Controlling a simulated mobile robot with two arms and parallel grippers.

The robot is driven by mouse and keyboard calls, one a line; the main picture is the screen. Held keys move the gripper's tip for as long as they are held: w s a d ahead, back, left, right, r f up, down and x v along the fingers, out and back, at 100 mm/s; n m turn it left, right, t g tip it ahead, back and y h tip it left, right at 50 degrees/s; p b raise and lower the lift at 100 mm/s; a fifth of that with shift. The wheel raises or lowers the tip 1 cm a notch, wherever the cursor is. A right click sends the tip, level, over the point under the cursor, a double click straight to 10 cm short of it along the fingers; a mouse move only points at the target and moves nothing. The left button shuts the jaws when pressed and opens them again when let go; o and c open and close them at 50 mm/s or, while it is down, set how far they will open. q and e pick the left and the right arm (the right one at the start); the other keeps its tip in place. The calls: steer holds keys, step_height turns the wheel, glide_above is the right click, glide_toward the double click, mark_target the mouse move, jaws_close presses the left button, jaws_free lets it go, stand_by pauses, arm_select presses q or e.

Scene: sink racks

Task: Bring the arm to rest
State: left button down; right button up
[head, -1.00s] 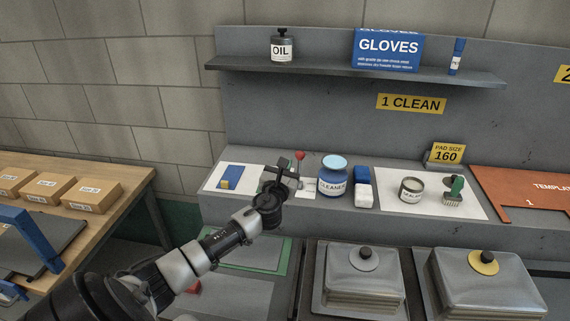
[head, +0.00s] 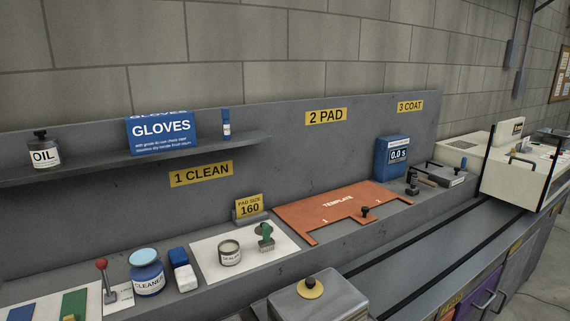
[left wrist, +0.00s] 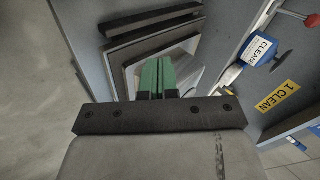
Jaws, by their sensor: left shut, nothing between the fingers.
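My left gripper (left wrist: 158,78) shows only in the left wrist view. Its two narrow greenish fingers lie side by side, shut and empty, beyond a dark crossbar. They point toward dark-framed trays (left wrist: 150,38), and I cannot judge the gap. The blue cleaner jar (left wrist: 260,50) is to the right of the fingers, apart from them. No arm or gripper of mine shows in the head view. My right gripper is not in view.
The head view shows the bench ledge with the cleaner jar (head: 147,275), a red-knobbed lever (head: 102,264), a sealant tin (head: 230,253), a green-handled brush (head: 265,238) and an orange template (head: 340,208). A lidded metal box (head: 318,299) stands in front. A shelf (head: 90,165) overhangs the left.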

arm_select(q)
steer(key=s+d+n+g+h, duration=0.4)
steer(key=s+d+n, duration=0.4)
steer(key=s, duration=0.4)
step_height(320, 180, down, 26)
steer(key=g+b, duration=0.1)
steer(key=b, duration=0.2)
steer(key=s+a+f+g+b, duration=0.1)
steer(key=s+a+f+b, duration=0.1)
steer(key=s+f, duration=1.5)
step_height(320, 180, down, 4)
steer(key=shift+a+r+m+g, duration=0.2)
steer(key=shift+a+m+g, duration=0.15)
steer(key=shift+a, duration=0.2)
